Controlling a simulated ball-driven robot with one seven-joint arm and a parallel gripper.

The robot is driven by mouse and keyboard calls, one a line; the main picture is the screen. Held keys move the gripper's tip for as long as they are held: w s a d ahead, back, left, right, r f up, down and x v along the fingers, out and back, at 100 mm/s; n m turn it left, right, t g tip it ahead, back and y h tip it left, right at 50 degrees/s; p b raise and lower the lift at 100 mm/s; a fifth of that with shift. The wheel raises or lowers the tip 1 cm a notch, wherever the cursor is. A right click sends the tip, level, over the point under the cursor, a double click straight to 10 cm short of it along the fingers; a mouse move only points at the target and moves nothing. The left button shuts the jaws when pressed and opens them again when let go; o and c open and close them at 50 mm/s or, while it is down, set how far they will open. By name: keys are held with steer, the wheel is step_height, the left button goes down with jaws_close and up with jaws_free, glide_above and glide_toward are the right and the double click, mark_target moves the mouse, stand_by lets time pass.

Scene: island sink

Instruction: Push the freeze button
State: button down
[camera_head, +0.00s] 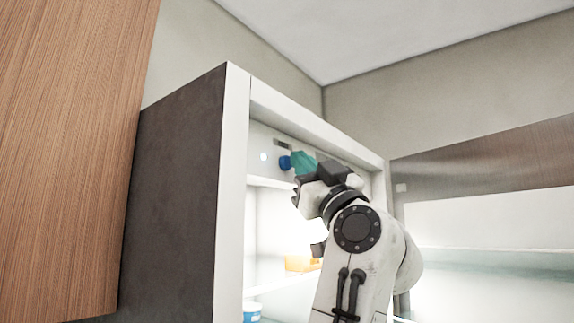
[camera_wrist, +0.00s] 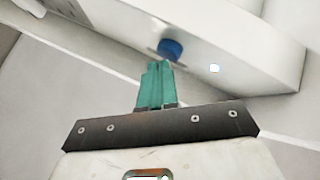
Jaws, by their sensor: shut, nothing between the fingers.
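My gripper (camera_head: 300,163) has teal fingers that are shut together and empty. They are inside the upper part of an open fridge, pointing at its control panel (camera_head: 274,143). A round blue knob (camera_head: 285,162) on the panel is right beside the fingertips. In the wrist view, the blue knob (camera_wrist: 170,48) sits just beyond the fingertips (camera_wrist: 159,65); I cannot tell whether they touch. A small glowing white button (camera_head: 263,157) is left of the knob in the head view. It shows to the right of the knob in the wrist view (camera_wrist: 214,68). No label is readable.
The fridge's dark side wall (camera_head: 178,190) and white front frame (camera_head: 233,180) border the opening on the left. An open door (camera_head: 490,200) stands at the right. Below are a lit shelf, an orange item (camera_head: 298,263) and a blue-and-white tub (camera_head: 251,312). A wooden panel (camera_head: 70,150) is at far left.

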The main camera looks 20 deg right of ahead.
steer(key=s+d+b, duration=0.1)
steer(key=s+d, duration=0.2)
steer(key=s, duration=0.2)
steer(key=shift+s+b, duration=0.15)
steer(key=shift+b, duration=0.15)
stand_by(0.4)
